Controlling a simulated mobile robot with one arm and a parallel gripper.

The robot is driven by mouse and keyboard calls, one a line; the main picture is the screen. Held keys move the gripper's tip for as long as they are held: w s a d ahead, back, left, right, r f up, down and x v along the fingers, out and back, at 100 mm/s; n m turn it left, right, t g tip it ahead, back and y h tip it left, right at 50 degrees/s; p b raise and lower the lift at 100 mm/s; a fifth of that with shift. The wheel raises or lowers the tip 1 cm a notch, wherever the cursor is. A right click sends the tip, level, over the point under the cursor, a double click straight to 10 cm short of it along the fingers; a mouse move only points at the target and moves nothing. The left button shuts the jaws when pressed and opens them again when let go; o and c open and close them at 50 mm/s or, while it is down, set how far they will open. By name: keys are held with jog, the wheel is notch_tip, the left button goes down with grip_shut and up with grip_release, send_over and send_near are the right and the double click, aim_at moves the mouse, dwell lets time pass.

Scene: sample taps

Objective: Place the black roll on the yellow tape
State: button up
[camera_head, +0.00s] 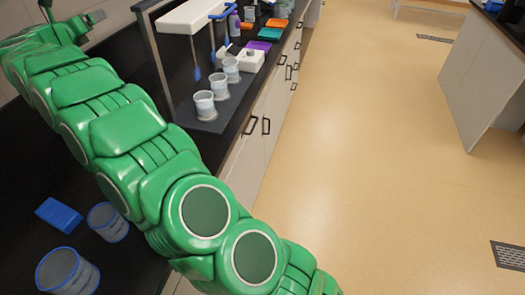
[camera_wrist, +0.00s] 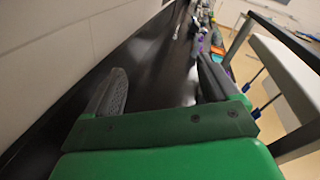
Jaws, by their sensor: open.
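My gripper (camera_wrist: 160,66) is open and empty in the wrist view, with its two dark fingers spread over the black bench top. In the head view my gripper (camera_head: 70,12) is at the upper left, at the end of my green arm, near the wall. I cannot make out a black roll or a yellow tape in either view. My arm hides part of the bench in the head view.
The black bench (camera_head: 25,165) runs along the wall. A blue block (camera_head: 59,215) and blue-rimmed beakers (camera_head: 66,271) stand at lower left. A white stirrer stand (camera_head: 190,17) rises over several beakers (camera_head: 205,104).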

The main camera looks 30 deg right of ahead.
jog(key=s+a+r+n+t+y, duration=0.3)
jog(key=r+n+y, duration=0.5)
jog(key=r+n, duration=0.3)
jog(key=s+a+f+n+g+y, duration=0.25)
jog(key=s+n+y, duration=0.35)
jog(key=s+n, duration=0.6)
jog(key=s+d+f+n+g+h, duration=0.1)
jog(key=s+d+f+n+g, duration=0.4)
jog(key=s, duration=1.4)
jog(key=s+d+f+n+g+h, duration=0.2)
jog(key=s+d+f+n+g, duration=0.3)
jog(key=s+d+f, duration=0.6)
jog(key=s+d+f+n+g+h, duration=0.2)
jog(key=s+d+f+n+g, duration=0.3)
jog(key=s, duration=2.2)
jog(key=d+f+g, duration=0.1)
jog(key=d+f, duration=0.3)
jog(key=shift+s+d+g, duration=0.2)
jog(key=shift+d+g, duration=0.05)
jog(key=shift+g, duration=0.1)
